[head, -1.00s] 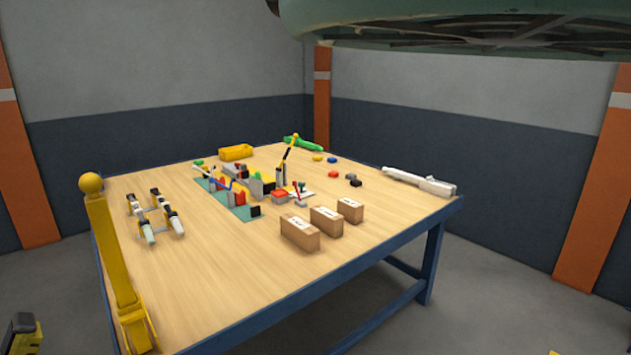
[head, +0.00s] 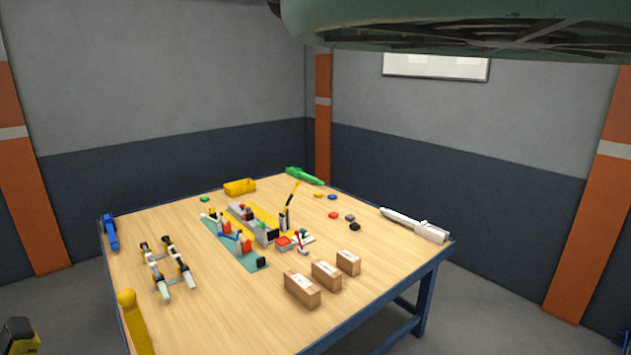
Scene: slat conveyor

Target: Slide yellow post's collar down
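I cannot make out my gripper in this view.
The wooden table (head: 215,305) has a blue frame. It bears a brick-built assembly (head: 240,236), several brown boxes (head: 301,287), a black and white frame (head: 167,268), a yellow bin (head: 240,187) and a white tool (head: 415,225).

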